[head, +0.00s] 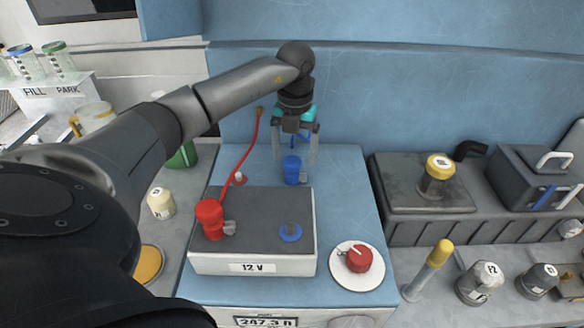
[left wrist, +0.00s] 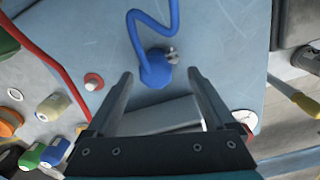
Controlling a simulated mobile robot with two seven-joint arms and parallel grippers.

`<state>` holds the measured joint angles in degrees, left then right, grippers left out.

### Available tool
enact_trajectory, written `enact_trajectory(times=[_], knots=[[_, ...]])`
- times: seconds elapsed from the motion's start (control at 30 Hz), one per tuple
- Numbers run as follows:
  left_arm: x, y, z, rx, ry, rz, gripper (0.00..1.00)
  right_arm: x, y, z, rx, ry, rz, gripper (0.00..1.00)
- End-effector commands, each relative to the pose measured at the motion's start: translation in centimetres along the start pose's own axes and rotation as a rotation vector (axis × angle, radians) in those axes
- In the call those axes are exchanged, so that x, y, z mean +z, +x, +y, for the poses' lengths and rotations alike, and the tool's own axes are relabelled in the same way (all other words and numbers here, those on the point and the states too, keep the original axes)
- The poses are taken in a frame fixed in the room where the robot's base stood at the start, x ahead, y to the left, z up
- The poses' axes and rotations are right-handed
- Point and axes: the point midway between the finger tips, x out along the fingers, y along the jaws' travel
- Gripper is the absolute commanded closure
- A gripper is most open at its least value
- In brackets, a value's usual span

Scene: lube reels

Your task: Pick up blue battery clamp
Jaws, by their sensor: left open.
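The blue battery clamp (head: 292,170) stands upright on the blue bench top behind the 12 V battery box (head: 252,264). My left gripper (head: 295,163) is open and points down above the clamp, one finger showing at each side of it. In the left wrist view the clamp (left wrist: 156,70) with its blue cable (left wrist: 143,22) shows beyond the open fingertips (left wrist: 160,76), in line with the gap. I cannot tell whether the fingers touch it. My right gripper is not in view.
A red clamp (head: 209,218) with a red cable (head: 246,152) stands at the box's left side. A red knob (head: 359,258) lies to the right. A dark case (head: 400,190) stands right of the bench.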

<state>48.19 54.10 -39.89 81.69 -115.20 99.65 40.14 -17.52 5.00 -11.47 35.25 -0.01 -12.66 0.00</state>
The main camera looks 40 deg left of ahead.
Motion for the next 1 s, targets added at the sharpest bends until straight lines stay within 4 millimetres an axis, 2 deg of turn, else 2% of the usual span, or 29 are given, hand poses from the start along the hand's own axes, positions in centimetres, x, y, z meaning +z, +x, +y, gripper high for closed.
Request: enact_trajectory(times=[0.17, 0.5, 0.73, 1.0], knots=[[0.0, 0.9, 0.1, -0.001, 0.000, 0.000, 0.12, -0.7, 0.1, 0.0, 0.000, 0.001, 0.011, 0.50], [-0.1, 5.4, 0.6, -0.001, 0.001, 0.002, 0.12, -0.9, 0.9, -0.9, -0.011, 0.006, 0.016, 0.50], [-0.1, 5.5, 0.6, -0.001, 0.001, -0.001, 0.12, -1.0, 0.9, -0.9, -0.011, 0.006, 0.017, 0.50], [-0.1, 5.5, 0.6, -0.001, 0.001, -0.001, 0.41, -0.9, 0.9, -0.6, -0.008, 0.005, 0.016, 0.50]])
